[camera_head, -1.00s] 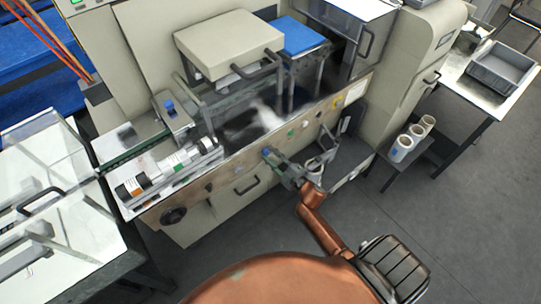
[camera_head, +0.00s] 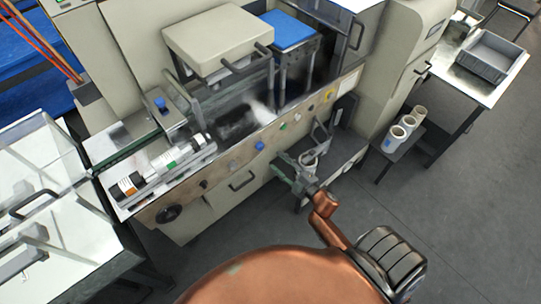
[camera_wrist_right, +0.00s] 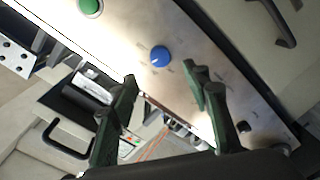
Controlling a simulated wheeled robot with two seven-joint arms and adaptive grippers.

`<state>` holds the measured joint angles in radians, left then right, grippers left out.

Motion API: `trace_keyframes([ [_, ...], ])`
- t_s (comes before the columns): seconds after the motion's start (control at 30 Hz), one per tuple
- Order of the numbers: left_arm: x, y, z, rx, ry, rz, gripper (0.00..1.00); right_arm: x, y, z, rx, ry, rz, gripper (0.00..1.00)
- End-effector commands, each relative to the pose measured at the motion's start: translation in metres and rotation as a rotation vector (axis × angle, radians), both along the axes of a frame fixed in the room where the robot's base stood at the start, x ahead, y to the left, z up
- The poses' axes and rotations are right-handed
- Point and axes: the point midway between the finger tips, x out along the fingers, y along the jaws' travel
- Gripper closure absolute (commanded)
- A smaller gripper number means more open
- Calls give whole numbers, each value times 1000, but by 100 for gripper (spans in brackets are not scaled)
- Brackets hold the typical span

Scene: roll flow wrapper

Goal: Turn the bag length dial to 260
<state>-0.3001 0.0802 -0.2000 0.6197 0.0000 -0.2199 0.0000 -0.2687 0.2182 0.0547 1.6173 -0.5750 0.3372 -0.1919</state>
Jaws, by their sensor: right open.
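The bag length dial is probably the blue knob (camera_head: 259,145) on the machine's front panel; in the right wrist view it is a round blue dial (camera_wrist_right: 160,56) with a small white mark toward its lower left. The scale print around it is too small to read. My right gripper (camera_head: 285,168) is in front of the panel, to the right of and below the dial, apart from it. In the right wrist view its two green fingers (camera_wrist_right: 163,79) are spread and empty, with the dial beyond the gap between their tips. My left gripper is not in view.
A green button (camera_wrist_right: 90,7) is near the dial on the same panel (camera_head: 230,160). A black handwheel (camera_head: 167,213) is at the panel's lower left. White rolls (camera_head: 398,132) stand on a small shelf at the right. The floor in front is clear.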

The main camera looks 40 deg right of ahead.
Motion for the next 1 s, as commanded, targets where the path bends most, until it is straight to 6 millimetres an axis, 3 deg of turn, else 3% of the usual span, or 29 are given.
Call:
trace_keyframes([
  [0.23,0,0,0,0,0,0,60,-26,-3,2,0,-1,1,56],
  [0.83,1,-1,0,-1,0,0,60,-28,-3,1,1,0,1,56],
  [0.93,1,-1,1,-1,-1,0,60,-29,-4,-10,16,21,-10,56],
  [1.0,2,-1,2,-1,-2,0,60,-33,-8,-32,47,66,-31,56],
])
